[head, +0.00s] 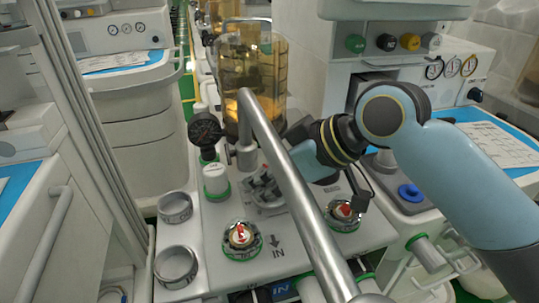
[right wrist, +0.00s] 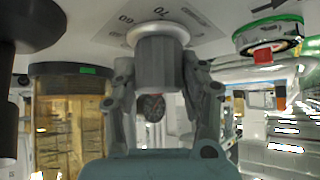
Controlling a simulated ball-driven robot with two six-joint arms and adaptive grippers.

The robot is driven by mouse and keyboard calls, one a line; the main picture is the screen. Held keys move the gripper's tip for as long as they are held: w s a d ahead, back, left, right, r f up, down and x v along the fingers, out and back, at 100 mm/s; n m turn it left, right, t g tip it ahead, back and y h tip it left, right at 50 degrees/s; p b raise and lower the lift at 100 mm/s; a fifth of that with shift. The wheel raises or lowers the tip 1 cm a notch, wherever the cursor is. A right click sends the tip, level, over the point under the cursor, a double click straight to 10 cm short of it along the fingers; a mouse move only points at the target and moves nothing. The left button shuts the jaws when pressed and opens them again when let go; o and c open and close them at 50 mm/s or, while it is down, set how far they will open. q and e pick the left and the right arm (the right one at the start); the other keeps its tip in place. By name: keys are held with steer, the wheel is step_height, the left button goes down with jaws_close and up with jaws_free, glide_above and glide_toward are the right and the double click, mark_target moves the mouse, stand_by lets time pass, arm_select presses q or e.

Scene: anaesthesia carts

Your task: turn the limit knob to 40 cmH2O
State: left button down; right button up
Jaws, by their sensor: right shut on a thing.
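The limit knob (right wrist: 160,62) is a grey cylinder with a pale collar at its base. My right gripper (right wrist: 163,88) is shut on the knob, a finger on each side. In the head view my right gripper (head: 265,192) reaches down to the white panel behind the chrome bar. Its fingers largely hide the knob there. I cannot read which number the knob points at. My left gripper is not in view.
A chrome bar (head: 285,175) crosses in front. An amber canister (head: 250,75), a black gauge (head: 204,130) and a white capped post (head: 215,180) stand close by. Green-ringed dials (head: 241,238) (head: 343,213) and two empty metal rings (head: 176,265) (head: 174,207) are on the panel.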

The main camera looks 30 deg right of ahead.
steer(key=m+h+p, duration=0.1)
steer(key=p, duration=0.1)
steer(key=m+h+p, duration=0.1)
steer(key=m+p, duration=0.1)
steer(key=shift+r+t, duration=0.25)
steer(key=shift+t, duration=0.15)
steer(key=shift+f+m+h+p, duration=0.2)
steer(key=shift+m+h+p, duration=0.35)
steer(key=shift+p, duration=0.3)
steer(key=o, duration=1.2)
steer(key=shift+d, duration=0.1)
steer(key=shift+v, duration=3.7)
steer(key=shift+s+f, duration=0.1)
